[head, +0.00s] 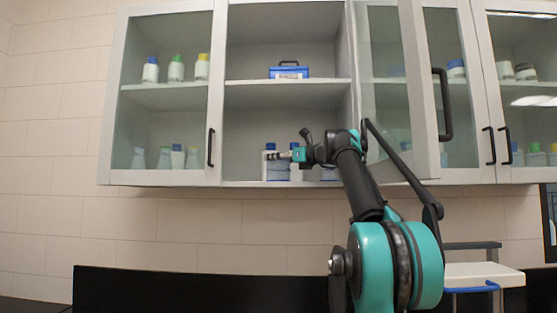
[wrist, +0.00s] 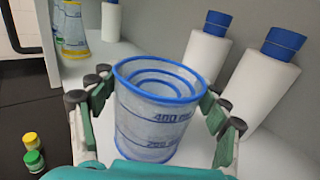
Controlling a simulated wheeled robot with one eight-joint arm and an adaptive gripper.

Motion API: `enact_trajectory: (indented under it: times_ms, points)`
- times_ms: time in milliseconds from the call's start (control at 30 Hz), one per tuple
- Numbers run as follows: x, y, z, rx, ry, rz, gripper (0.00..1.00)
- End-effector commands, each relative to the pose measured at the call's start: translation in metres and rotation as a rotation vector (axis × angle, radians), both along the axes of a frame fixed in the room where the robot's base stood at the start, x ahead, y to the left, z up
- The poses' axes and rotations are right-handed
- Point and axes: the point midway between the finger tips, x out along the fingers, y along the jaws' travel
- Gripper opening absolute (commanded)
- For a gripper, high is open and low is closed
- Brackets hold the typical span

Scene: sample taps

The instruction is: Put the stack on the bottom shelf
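The stack of nested clear beakers with blue rims and blue markings (wrist: 155,125) stands between the fingers of my gripper (wrist: 160,105) in the wrist view. A finger pad appears to touch it on each side. In the head view, my gripper (head: 287,156) reaches into the open middle section of the wall cabinet, low over the bottom shelf (head: 240,184). The stack (head: 278,172) is small there and partly covered by the gripper. The stack's base is hidden, so I cannot tell whether it rests on the shelf.
White bottles with blue caps (wrist: 268,75) stand close behind and right of the stack. A blue case (head: 289,72) sits on the upper shelf. An open glass door (head: 425,90) hangs right of the opening.

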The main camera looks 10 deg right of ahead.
Motion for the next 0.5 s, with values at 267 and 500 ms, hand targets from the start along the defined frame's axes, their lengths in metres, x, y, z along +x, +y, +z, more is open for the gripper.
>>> enact_trajectory:
  times_ms: [267, 500]
  points:
    - [0.0000, 0.0000, 0.0001, 0.000, 0.000, 0.000, 0.95]
    - [0.0001, 0.0000, 0.0023, 0.000, 0.000, 0.000, 0.95]
